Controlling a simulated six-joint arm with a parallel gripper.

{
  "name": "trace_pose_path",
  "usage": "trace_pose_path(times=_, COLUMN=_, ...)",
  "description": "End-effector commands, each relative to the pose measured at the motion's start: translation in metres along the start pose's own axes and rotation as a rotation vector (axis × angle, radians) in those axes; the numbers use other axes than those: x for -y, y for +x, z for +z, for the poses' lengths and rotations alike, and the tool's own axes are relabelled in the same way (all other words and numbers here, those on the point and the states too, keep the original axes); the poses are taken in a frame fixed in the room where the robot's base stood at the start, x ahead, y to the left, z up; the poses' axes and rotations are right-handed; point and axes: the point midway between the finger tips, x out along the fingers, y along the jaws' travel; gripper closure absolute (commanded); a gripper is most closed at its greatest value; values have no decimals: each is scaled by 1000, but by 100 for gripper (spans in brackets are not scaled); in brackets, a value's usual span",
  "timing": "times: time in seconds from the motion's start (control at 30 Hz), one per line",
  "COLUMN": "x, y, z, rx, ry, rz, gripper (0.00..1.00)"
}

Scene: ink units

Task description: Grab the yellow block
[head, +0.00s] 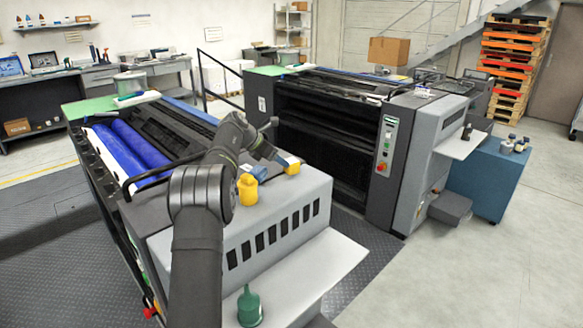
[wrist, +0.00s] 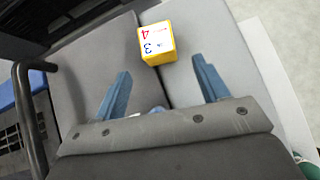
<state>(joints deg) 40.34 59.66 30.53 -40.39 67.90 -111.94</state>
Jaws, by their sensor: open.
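The yellow block (wrist: 157,43) is a small cube with a white top face bearing a blue 3 and a red 4. In the wrist view it sits on a light grey surface, just past my fingertips and roughly between their lines. In the head view the block (head: 291,167) rests on the grey machine cover, partly hidden by my gripper. My gripper (wrist: 160,68) is open and empty, its two blue fingers spread on either side. The gripper also shows in the head view (head: 272,165), close to the block.
A yellow container (head: 247,190) stands on the same cover, left of the block. A dark green funnel-like object (head: 249,306) stands on the lower white ledge (head: 325,270) in front. A dark rail (wrist: 38,110) runs along the left in the wrist view. The cover right of the block is clear.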

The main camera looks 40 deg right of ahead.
Motion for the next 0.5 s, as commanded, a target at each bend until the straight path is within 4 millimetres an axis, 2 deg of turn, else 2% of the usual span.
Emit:
trace_pose_path(times=0.1, x=0, y=16, z=0, rx=-1, ry=0, rz=-1, gripper=33)
trace_pose_path(times=0.33, x=0, y=31, z=2, rx=0, ry=1, rz=-1, gripper=33)
trace_pose_path(times=0.5, x=0, y=54, z=7, rx=0, ry=1, rz=-1, gripper=33)
